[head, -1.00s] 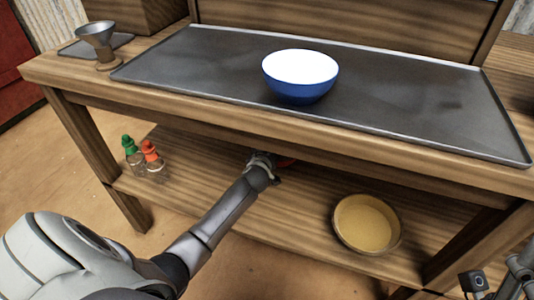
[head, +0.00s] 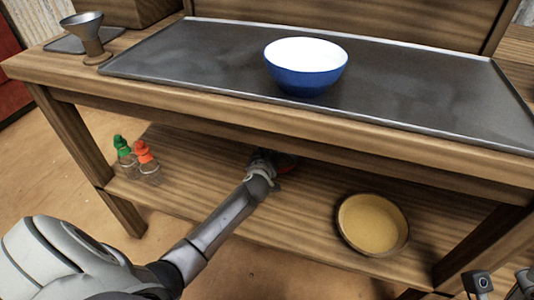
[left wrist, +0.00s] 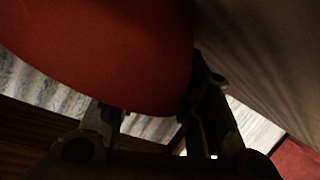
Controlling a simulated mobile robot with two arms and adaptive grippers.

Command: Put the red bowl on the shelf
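The red bowl (head: 288,163) shows only as a small red piece beyond my left gripper (head: 266,163), under the tabletop and over the lower shelf (head: 215,170). In the left wrist view the red bowl (left wrist: 95,50) fills the upper left. The fingers of my left gripper (left wrist: 150,105) are on either side of its wall, one partly hidden behind it, so the gripper looks shut on it. I cannot tell whether the bowl touches the shelf.
A yellow bowl (head: 373,224) stands on the shelf to the right. A green-capped bottle (head: 124,157) and a red-capped bottle (head: 146,161) stand at its left end. Above, a blue bowl (head: 306,70) sits on the dark tray (head: 180,62). The tabletop edge overhangs my left arm.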

